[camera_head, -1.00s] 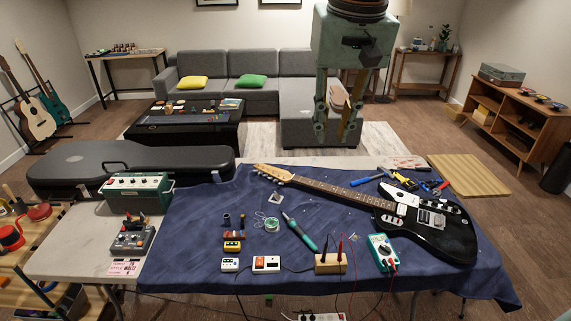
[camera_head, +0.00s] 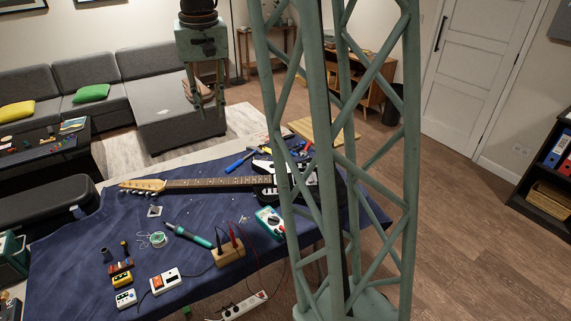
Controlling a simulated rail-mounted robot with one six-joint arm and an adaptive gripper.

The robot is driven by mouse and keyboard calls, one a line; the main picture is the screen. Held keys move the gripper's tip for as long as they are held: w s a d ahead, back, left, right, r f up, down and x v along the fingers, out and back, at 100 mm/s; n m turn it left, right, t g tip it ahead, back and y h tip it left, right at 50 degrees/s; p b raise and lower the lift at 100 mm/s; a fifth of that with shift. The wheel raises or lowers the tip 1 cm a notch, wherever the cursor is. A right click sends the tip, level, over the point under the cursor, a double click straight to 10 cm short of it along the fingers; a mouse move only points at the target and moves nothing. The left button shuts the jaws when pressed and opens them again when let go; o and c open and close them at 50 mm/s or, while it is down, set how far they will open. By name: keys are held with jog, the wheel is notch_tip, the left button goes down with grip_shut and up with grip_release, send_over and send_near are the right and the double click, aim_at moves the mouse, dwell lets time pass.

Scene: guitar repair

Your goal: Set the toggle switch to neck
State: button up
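The black electric guitar (camera_head: 217,183) lies on the blue cloth on the table, its headstock to the left. Its body is largely hidden behind my green lattice column, and the toggle switch cannot be made out. My gripper (camera_head: 207,112) hangs high beyond the table's far side, in front of the sofa, pointing down. Its two fingers are apart with nothing seen between them, and it is well clear of the guitar.
Tools lie beyond the guitar neck. A power strip (camera_head: 244,306) is below the near edge. Open floor lies right.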

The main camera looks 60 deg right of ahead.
jog(key=d+f+m, duration=0.2)
jog(key=d+f, duration=1.2)
jog(key=d, duration=0.4)
jog(key=d+f+m+g+p, duration=0.1)
jog(key=d+f+m, duration=0.2)
jog(key=d+f, duration=1.1)
jog(key=d, duration=0.5)
jog(key=shift+s+f+y, duration=0.2)
jog(key=shift+f+y, duration=0.2)
jog(key=shift+f, duration=0.15)
jog(key=shift+f+b, duration=0.5)
jog(key=shift+f, duration=6.2)
